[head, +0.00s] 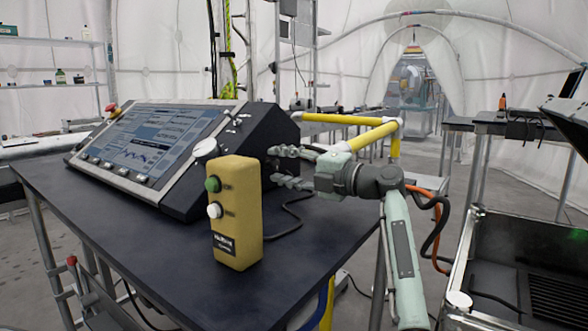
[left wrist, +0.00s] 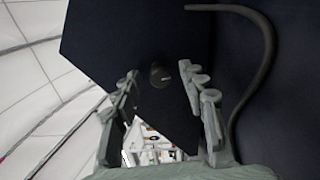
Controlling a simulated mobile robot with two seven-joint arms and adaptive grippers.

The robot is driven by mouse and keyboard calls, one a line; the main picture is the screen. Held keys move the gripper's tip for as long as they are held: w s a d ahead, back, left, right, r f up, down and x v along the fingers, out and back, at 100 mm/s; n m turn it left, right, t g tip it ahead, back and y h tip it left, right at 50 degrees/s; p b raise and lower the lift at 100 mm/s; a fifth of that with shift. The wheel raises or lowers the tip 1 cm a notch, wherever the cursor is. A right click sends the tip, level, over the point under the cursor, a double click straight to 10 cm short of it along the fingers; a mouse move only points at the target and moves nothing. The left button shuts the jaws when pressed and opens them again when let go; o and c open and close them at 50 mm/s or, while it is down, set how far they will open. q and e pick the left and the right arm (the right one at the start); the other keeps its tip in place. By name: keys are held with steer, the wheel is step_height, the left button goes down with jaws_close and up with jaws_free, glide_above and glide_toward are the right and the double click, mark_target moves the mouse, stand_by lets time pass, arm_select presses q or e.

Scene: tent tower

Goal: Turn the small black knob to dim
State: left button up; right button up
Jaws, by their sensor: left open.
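The control console (head: 262,128) stands on a dark table, its side panel facing my left gripper (head: 277,167). In the left wrist view the small black knob (left wrist: 160,75) sticks out of the dark side panel (left wrist: 120,40). It lies between the two fingertips of my left gripper (left wrist: 158,82), which are open and spread to either side of it. I cannot tell whether the fingers touch it. In the head view the knob is hard to make out against the dark panel and fingers. My right gripper is not in view.
A yellow box with green and white buttons (head: 236,225) stands upright on the table (head: 130,235) in front of the console. A black cable (left wrist: 262,60) runs beside the gripper. A yellow rail (head: 345,120) is behind my arm. A metal bin (head: 495,270) stands at right.

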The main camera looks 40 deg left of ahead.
arm_select(q)
steer(key=d, duration=0.4)
steer(key=w+d, duration=0.1)
steer(key=d, duration=0.6)
steer(key=shift+w+d, duration=0.15)
steer(key=shift+d, duration=0.2)
